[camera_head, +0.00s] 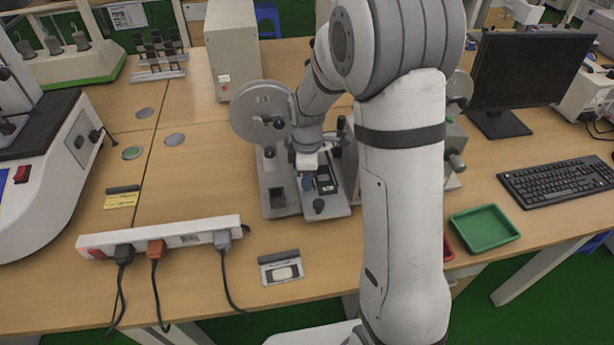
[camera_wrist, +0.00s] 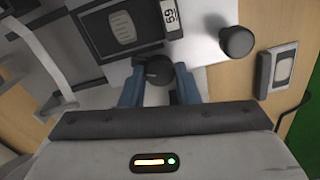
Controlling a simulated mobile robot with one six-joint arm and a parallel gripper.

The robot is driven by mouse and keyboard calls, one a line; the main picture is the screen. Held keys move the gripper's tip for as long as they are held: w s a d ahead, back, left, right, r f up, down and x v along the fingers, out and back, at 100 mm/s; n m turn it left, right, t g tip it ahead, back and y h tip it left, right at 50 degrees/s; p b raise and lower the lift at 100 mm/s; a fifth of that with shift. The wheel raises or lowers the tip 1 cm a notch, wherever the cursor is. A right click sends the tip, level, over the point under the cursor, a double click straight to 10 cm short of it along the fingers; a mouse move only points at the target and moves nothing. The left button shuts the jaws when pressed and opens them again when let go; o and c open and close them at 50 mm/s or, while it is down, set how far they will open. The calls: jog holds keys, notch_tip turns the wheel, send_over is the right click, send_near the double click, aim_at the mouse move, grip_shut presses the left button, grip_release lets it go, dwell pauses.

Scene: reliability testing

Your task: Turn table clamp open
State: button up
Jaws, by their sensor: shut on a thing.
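A grey tabletop machine with a large round disc (camera_head: 260,110) stands in the middle of the table, partly hidden behind my arm. My gripper (camera_head: 307,182) is low over its flat bed in the head view. In the wrist view my gripper (camera_wrist: 160,92) has its blue fingers on either side of a dark round clamp knob (camera_wrist: 158,71) and is shut on it. The knob's lower part is hidden between the fingers. A second dark knob (camera_wrist: 237,41) stands apart to the right; it also shows at the bed's front in the head view (camera_head: 319,206).
A white power strip (camera_head: 180,236) with cables lies at front left. A small grey plate (camera_head: 281,268) lies before the machine. A green tray (camera_head: 484,228), keyboard (camera_head: 560,183) and monitor (camera_head: 530,70) are right. The wood left of the machine is mostly clear.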

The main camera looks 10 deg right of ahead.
jog(key=shift+n, duration=2.2)
jog(key=o, duration=1)
jog(key=shift+c, duration=0.2)
notch_tip(320, 180, up, 7)
jog(key=shift+r, duration=0.4)
